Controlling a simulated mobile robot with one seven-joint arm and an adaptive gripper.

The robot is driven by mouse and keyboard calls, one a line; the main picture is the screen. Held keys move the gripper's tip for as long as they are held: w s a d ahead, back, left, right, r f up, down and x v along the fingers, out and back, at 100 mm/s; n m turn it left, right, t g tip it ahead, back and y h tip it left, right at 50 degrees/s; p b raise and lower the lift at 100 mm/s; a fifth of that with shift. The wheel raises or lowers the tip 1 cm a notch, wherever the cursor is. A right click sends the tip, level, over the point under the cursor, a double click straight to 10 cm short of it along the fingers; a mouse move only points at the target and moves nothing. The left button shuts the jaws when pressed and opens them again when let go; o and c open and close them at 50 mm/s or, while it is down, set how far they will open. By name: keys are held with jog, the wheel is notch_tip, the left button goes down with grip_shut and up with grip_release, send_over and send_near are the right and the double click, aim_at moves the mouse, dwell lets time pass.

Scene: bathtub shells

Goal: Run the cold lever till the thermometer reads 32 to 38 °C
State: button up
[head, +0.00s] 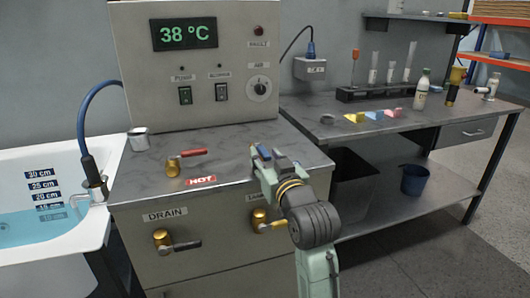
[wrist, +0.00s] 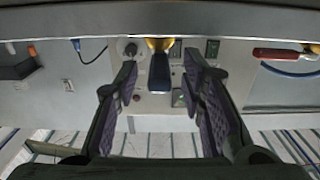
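The thermometer display (head: 185,34) on the grey panel reads 38 °C in green. The cold lever, with a blue handle (head: 262,151) on a brass base, is on the counter, partly hidden by my gripper (head: 265,162) in the head view. In the wrist view the blue handle (wrist: 160,72) lies between the two spread fingers of my gripper (wrist: 159,88), with a gap on each side. The hot lever, with a red handle (head: 187,158) on brass, lies to the left behind a HOT label; it also shows in the wrist view (wrist: 277,54).
The tub (head: 75,160) at the left holds blue water near the 15 cm mark. A drain lever (head: 162,240) and another brass lever (head: 262,220) are on the cabinet front. A metal cup (head: 139,138) stands on the counter. A bench (head: 400,128) with tubes and bottles stands right.

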jog(key=shift+w+a, duration=0.25)
jog(key=shift+w, duration=0.45)
jog(key=shift+c, duration=0.4)
grip_shut()
